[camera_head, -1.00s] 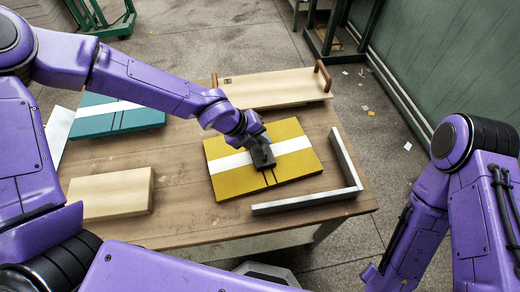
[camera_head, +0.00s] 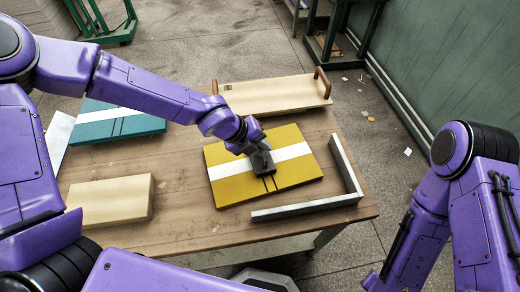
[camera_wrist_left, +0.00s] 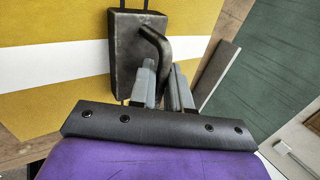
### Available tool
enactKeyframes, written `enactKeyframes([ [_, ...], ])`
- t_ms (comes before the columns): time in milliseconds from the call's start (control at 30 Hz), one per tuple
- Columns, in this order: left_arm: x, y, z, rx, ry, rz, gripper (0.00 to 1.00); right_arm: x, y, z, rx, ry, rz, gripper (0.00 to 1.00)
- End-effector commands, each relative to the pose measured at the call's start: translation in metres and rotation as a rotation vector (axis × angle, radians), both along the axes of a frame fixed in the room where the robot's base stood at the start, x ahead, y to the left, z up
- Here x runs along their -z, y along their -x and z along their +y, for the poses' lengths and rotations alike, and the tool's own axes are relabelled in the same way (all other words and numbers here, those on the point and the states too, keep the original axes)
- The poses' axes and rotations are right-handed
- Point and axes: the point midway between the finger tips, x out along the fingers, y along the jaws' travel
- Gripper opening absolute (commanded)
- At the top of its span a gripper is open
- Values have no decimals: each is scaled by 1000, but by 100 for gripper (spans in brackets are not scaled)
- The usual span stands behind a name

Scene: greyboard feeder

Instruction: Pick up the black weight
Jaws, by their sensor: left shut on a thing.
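The black weight (camera_wrist_left: 128,62) is a dark block with a bent bar handle (camera_wrist_left: 157,45) on top, seen in the left wrist view. It is over the yellow board with a white band (camera_head: 228,188); whether it touches the board I cannot tell. My left gripper (camera_wrist_left: 164,80) is shut on the weight's handle. In the head view the weight (camera_head: 262,164) shows just below the left gripper (camera_head: 257,148), which partly hides it. My right arm is at the right of the head view, but its gripper is out of view.
A metal corner guide (camera_head: 347,168) borders the yellow board on the right and front. A teal board (camera_head: 95,128) and a pale block (camera_head: 110,197) lie to the left on the wooden table (camera_head: 180,165). A pale board with brown handles (camera_head: 270,95) lies behind.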

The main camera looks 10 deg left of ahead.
Motion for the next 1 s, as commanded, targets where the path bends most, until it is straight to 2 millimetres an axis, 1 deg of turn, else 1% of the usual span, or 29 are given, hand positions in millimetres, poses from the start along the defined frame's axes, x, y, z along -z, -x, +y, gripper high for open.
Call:
enactKeyframes([
  [167, -18, -2, -1, -2, 5, -9, 0, -3, 0, 0, 0, 0, 0, 43],
  [267, -32, -2, -1, -1, 7, -8, 0, -5, 0, 0, 0, 0, 0, 43],
  [333, -41, 2, 4, -3, 7, -9, 0, -3, 0, 0, 0, 0, 0, 43],
  [467, -62, 15, 16, -3, 8, -10, 0, -3, 0, 0, 0, 0, 0, 43],
  [633, -95, 35, 34, -1, 10, -14, 0, -3, 0, 0, 0, 0, 0, 43],
  [800, -110, 60, 58, -3, 9, -13, 0, 0, 0, 0, 0, 0, 0, 43],
  [1000, -123, 83, 78, -1, 10, -13, 0, 0, 0, 0, 0, 0, 0, 43],
])
